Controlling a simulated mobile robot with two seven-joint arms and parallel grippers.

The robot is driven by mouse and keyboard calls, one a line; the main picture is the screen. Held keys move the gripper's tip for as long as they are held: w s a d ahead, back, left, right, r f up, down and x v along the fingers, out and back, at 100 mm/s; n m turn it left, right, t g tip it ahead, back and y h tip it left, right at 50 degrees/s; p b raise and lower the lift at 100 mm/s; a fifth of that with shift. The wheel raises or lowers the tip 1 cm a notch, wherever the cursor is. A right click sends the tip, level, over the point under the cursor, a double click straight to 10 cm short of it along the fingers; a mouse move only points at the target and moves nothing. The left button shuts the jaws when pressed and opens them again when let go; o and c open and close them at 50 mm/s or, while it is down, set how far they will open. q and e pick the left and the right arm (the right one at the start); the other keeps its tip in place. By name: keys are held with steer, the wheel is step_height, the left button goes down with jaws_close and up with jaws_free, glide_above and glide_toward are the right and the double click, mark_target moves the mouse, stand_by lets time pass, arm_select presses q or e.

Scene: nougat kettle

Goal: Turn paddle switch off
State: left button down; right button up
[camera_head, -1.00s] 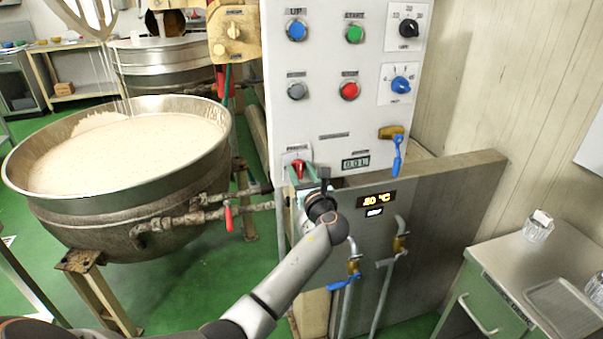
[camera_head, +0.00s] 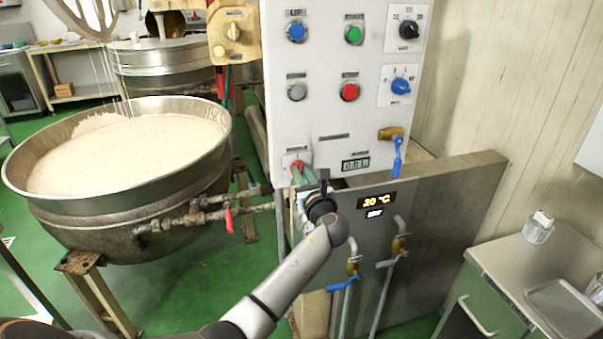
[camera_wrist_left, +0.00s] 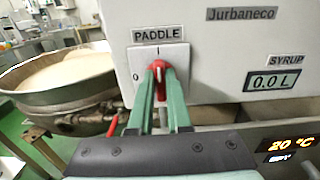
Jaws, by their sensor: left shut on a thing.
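The paddle switch is a red knob on a white square plate, low on the left of the white control panel. In the left wrist view the red knob (camera_wrist_left: 158,76) sits under the PADDLE label, with marks "0" at its left and "I" above. Its white pointer line looks near upright. My left gripper (camera_wrist_left: 160,92) has its green fingers on either side of the knob and is shut on it. In the head view my left gripper (camera_head: 300,178) reaches the panel from below and partly hides the knob (camera_head: 297,165). My right gripper is not in view.
The control panel (camera_head: 330,110) carries other buttons and dials above. A large kettle (camera_head: 120,150) of pale mix stands at the left. A metal panel with pipes and blue-handled valves (camera_head: 343,283) is below right. A syrup display (camera_wrist_left: 273,82) is beside the switch.

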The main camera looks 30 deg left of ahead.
arm_select(q)
steer(key=n+b, duration=0.3)
steer(key=n, duration=0.3)
steer(key=n+b, duration=0.3)
steer(key=n, duration=0.3)
steer(key=n+b, duration=0.3)
steer(key=n, duration=0.2)
steer(key=shift+s+a+f+n, duration=0.1)
steer(key=shift+s+f+n, duration=0.1)
steer(key=shift+f+n, duration=0.2)
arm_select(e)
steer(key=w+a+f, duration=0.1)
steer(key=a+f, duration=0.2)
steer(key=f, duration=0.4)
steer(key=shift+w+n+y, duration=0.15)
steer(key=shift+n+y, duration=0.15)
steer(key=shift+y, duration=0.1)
arm_select(q)
steer(key=shift+b, duration=0.3)
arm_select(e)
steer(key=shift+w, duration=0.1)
arm_select(q)
steer(key=shift+r, duration=0.1)
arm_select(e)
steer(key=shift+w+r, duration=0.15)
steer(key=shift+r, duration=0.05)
